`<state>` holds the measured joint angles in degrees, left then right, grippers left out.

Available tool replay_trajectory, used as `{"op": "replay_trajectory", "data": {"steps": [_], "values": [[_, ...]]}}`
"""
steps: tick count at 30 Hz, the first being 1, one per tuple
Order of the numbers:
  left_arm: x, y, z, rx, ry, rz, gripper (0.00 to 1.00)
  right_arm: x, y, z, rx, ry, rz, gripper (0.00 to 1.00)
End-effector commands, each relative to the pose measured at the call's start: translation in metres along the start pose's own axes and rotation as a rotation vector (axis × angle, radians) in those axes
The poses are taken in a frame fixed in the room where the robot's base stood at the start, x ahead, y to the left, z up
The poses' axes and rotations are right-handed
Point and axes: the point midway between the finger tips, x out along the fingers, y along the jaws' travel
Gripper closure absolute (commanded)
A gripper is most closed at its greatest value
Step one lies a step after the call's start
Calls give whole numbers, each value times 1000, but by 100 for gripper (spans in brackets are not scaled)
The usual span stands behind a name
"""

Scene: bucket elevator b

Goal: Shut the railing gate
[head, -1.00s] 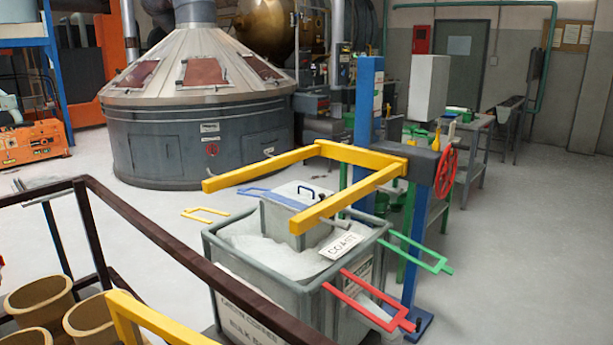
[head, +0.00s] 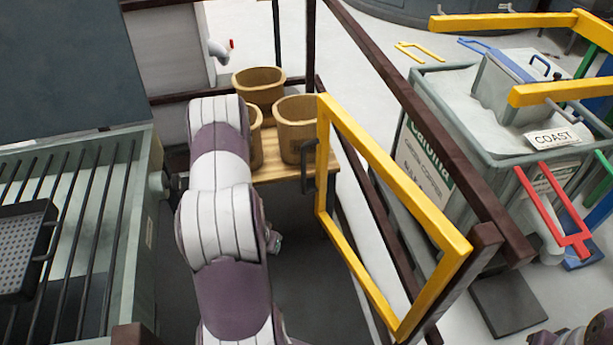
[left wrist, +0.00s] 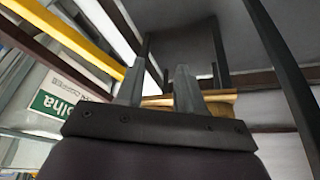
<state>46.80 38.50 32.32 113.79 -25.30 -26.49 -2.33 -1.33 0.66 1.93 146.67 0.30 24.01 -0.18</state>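The railing gate (head: 395,190) is a yellow rectangular frame beside a dark brown post at lower right. Its far end stands near the wooden buckets, angled away from the dark railing, and it looks open. A dark handle (head: 308,166) sits on that far upright. My left arm reaches in left of the gate and hides most of its own gripper in the head view. In the left wrist view my left gripper (left wrist: 158,85) has its two fingers apart with nothing visibly held. A yellow bar, apparently the gate (left wrist: 70,40), passes at upper left, apart from the fingers. My right gripper is not visible.
Wooden buckets (head: 258,88) stand on a wooden table (head: 275,172) beyond my left arm. A barred grate (head: 65,215) lies at left. The dark railing (head: 400,90) separates the gate from a grey bin (head: 440,98). Dark floor lies between arm and gate.

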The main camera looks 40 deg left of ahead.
Motion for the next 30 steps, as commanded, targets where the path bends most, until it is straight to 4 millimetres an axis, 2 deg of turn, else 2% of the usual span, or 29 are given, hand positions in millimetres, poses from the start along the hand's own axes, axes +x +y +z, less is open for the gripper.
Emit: {"op": "replay_trajectory", "data": {"steps": [1, 3, 4, 5, 7, 9, 10, 12, 15, 17, 24, 30], "values": [[33, -12, 0, -4, 144, 23, 62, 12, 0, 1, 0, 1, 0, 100], [47, -15, -22, 20, 405, 63, 62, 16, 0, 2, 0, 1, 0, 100], [45, -13, -35, 37, 518, 82, 62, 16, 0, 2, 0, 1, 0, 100], [39, -10, -48, 55, 626, 102, 62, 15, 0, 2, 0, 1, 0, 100], [14, 1, -82, 106, 855, 147, 62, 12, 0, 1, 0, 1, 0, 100], [-13, 4, -107, 141, 1029, 169, 62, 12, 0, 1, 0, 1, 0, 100], [-22, 5, -112, 148, 1079, 176, 62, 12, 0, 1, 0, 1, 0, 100], [-35, 7, -119, 149, 1148, 186, 62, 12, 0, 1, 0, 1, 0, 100], [-37, 9, -130, 151, 1178, 185, 62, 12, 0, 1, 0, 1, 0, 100], [-33, 12, -140, 154, 1177, 185, 62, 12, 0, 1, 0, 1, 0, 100], [-9, 26, -196, 152, 1176, 183, 62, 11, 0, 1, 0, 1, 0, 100], [4, 32, -228, 151, 1176, 180, 62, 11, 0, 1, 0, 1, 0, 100]]}}
